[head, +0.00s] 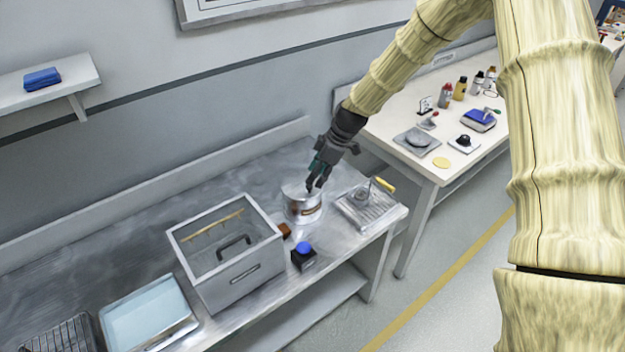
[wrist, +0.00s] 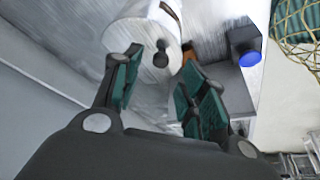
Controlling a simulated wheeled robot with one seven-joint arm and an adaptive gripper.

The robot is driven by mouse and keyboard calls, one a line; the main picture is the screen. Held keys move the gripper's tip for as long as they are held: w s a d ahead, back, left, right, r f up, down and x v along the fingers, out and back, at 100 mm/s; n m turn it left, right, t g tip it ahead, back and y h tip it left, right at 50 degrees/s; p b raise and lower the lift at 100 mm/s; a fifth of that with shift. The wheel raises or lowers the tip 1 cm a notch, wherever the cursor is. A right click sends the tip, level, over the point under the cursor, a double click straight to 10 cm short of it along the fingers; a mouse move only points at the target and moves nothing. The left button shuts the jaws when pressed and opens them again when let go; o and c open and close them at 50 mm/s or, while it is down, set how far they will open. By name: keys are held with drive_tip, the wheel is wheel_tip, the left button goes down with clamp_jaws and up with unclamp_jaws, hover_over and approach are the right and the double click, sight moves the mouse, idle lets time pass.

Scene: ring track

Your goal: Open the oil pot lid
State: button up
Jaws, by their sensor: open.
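The oil pot (head: 302,207) is a silver cylinder with a brown band or handle on its front side, standing on the steel bench. In the wrist view the pot's lid (wrist: 135,50) shows as a pale round top with a black knob (wrist: 161,57). The lid sits on the pot. My gripper (head: 316,185) is just above the pot. In the wrist view my gripper (wrist: 158,76) is open, with green-padded fingers apart on either side of the line to the knob. I see nothing held, and cannot tell whether a finger touches the knob.
Left of the pot is a grey box (head: 238,287) with a handle. A blue-topped black button (head: 303,255) and a small brown block (head: 284,230) are close in front. A grey tray (head: 382,214) with a yellow-handled tool stands right. The bench behind is clear.

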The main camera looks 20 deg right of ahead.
sight(302, 182)
drive_tip(key=shift+p+x, duration=0.5)
drive_tip(key=shift+x, duration=1.55)
drive_tip(key=shift+c, duration=0.2)
clamp_jaws()
